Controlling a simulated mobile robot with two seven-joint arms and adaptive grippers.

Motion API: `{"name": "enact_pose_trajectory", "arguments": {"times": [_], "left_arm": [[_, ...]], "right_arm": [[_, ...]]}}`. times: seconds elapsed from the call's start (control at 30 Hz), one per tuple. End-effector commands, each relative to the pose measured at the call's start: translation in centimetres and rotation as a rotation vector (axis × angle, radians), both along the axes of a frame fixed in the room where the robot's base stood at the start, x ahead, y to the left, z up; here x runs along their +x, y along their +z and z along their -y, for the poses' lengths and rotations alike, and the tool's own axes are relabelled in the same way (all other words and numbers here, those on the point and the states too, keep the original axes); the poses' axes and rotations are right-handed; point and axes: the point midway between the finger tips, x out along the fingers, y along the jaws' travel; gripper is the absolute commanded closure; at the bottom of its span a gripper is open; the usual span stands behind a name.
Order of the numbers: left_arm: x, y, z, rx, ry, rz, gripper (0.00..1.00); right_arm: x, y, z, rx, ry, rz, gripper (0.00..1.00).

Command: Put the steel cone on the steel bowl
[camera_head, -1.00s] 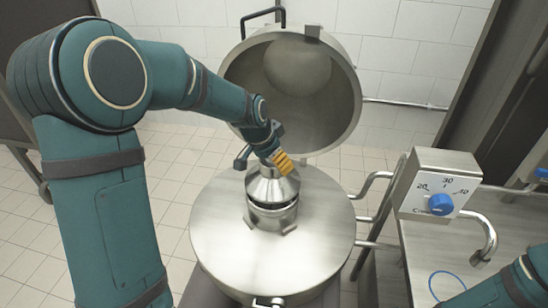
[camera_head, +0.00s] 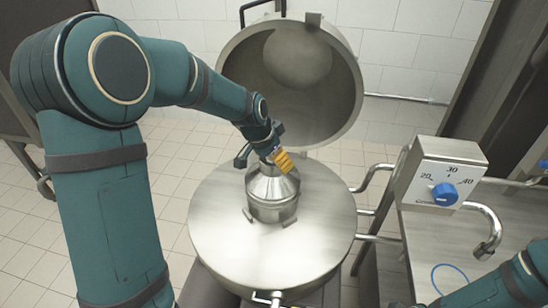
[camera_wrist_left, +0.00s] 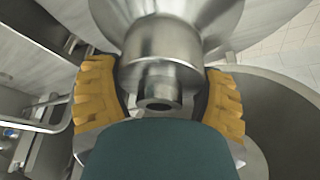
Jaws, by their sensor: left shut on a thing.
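The steel cone (camera_head: 270,186) is upright with its wide end down, at the steel bowl (camera_head: 272,211) on the large round steel kettle surface. The cone's lower edge meets the bowl's rim with no clear gap; exact seating is hard to tell. My left gripper (camera_head: 279,160) is shut on the cone's narrow top neck. In the left wrist view the cone's neck (camera_wrist_left: 158,75) lies between the two yellow finger pads. The bowl is not clearly made out there. My right gripper is out of view; only part of my right arm shows at the lower right.
The round steel surface (camera_head: 225,235) is clear around the bowl. A big open lid (camera_head: 310,115) stands behind. A control box with a blue knob (camera_head: 444,194), bent pipes and a steel counter (camera_head: 425,240) are at the right.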

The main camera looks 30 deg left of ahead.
Motion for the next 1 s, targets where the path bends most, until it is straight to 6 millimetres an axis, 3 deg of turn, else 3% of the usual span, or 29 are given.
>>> {"name": "enact_pose_trajectory", "arguments": {"times": [0.4,0.43,0.5,0.8,1.0], "left_arm": [[0.1,-0.7,0.0,0.0,0.0,0.003,0.71],[0.1,-0.7,0.0,0.0,0.0,0.003,0.21],[0.1,-0.6,0.0,0.0,0.0,0.003,0.0],[-0.1,-0.6,0.0,0.0,0.0,-0.001,0.0],[-0.8,1.6,-0.4,-0.001,0.0,0.004,0.0]], "right_arm": [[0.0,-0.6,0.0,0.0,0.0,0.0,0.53],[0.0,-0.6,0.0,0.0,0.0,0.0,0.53],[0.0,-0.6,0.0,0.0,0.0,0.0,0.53],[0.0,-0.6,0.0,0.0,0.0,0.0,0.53],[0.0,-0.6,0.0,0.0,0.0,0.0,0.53]]}}
